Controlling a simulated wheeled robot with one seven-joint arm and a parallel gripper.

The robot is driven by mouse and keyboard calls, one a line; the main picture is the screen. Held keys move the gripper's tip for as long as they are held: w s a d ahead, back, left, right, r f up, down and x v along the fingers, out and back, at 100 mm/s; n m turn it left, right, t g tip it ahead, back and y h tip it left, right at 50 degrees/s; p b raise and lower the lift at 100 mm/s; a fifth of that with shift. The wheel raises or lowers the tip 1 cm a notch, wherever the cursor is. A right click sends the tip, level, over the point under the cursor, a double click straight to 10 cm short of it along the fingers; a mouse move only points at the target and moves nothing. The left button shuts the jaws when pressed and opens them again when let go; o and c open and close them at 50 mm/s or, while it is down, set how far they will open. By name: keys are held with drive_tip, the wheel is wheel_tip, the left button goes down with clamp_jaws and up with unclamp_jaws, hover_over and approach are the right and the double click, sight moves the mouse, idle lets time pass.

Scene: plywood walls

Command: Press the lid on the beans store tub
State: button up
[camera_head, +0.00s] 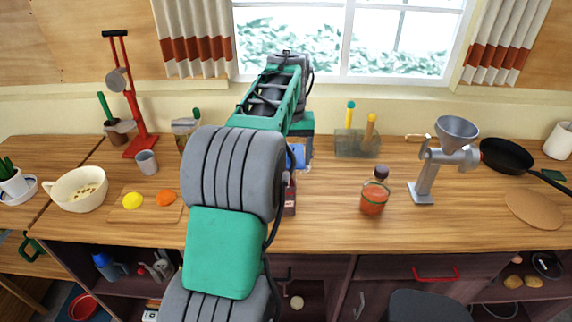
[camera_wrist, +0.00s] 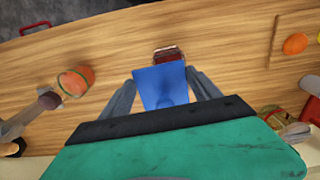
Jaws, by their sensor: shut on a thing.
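My gripper (camera_wrist: 162,78) is shut on a blue lid (camera_wrist: 163,90) and holds it above the counter. The lid also shows as a blue patch beside my arm in the head view (camera_head: 298,155). A small tub with dark red contents (camera_wrist: 168,55), which looks like the beans store tub, stands just beyond the lid in the wrist view. In the head view this tub (camera_head: 290,197) is partly hidden behind my arm. The lid overlaps the tub's near edge in the wrist view; I cannot tell whether they touch.
A jar of orange-red contents (camera_head: 373,194) stands to the right, with a grey hand mill (camera_head: 428,180) beyond it. A board (camera_head: 130,211) with yellow and orange fruit and a cream bowl (camera_head: 68,197) lie left. The counter between tub and jar is clear.

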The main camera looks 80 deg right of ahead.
drive_tip(key=shift+w+a+f, duration=0.1)
drive_tip(key=shift+w+f, duration=0.05)
drive_tip(key=shift+w, duration=0.35)
drive_tip(key=shift+w+a+f, duration=0.1)
drive_tip(key=shift+w+f, duration=0.05)
drive_tip(key=shift+w, duration=0.3)
wheel_tip(320, 180, down, 6)
drive_tip(key=b, duration=0.4)
drive_tip(key=shift+b, duration=0.4)
drive_tip(key=shift+f+p, duration=0.1)
drive_tip(key=shift+p, duration=0.45)
idle(0.9)
idle(0.7)
drive_tip(key=o, duration=1.4)
drive_tip(key=shift+o, duration=0.4)
